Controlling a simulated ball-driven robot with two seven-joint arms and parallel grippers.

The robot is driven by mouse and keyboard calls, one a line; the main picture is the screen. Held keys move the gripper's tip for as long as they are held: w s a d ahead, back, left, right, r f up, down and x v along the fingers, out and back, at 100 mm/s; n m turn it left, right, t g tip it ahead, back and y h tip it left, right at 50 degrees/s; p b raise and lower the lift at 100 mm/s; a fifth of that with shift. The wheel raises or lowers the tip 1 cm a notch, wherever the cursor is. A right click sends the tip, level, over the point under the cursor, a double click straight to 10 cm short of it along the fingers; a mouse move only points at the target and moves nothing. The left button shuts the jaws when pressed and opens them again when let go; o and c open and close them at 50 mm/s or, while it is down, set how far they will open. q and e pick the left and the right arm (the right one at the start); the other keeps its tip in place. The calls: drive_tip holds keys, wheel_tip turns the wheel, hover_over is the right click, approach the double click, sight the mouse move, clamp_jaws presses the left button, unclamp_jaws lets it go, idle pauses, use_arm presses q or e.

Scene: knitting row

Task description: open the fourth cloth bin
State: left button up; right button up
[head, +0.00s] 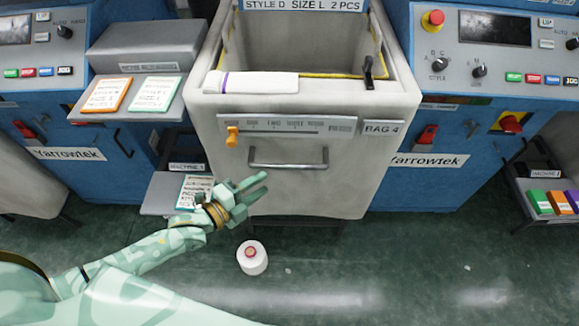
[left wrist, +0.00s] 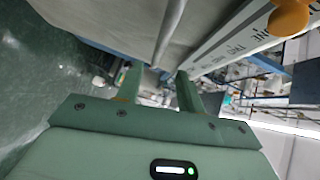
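The fourth cloth bin (head: 350,185), a pale grey bin labelled BAG 4, stands between two blue machines in the head view. Its top is open to view and its front carries a grey bar handle (head: 288,165). The handle also shows as a bar in the left wrist view (left wrist: 170,32). My left gripper (head: 265,183) is just below and left of the handle, in front of the bin. Its two fingers are apart with nothing seen held between them (left wrist: 159,72). The handle lies beyond the fingertips. My right gripper is not in view.
An orange knob (head: 232,135) sits on the bin's front, left of the handle. A folded white cloth (head: 258,83) lies on the bin's rim. A white yarn cone (head: 252,258) stands on the green floor below my left gripper. Floor to the right is mostly clear.

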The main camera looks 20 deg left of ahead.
sight(284, 168)
use_arm(q)
drive_tip(key=b+x, duration=0.2)
drive_tip(key=x, duration=0.7)
drive_tip(key=shift+w+a+f, duration=0.1)
drive_tip(key=shift+w+f, duration=0.05)
drive_tip(key=shift+f, duration=0.05)
drive_tip(key=shift+w+d+b, duration=0.3)
drive_tip(key=shift+w+b, duration=0.05)
drive_tip(key=shift+w, duration=0.2)
drive_tip(key=shift+r, duration=0.1)
clamp_jaws()
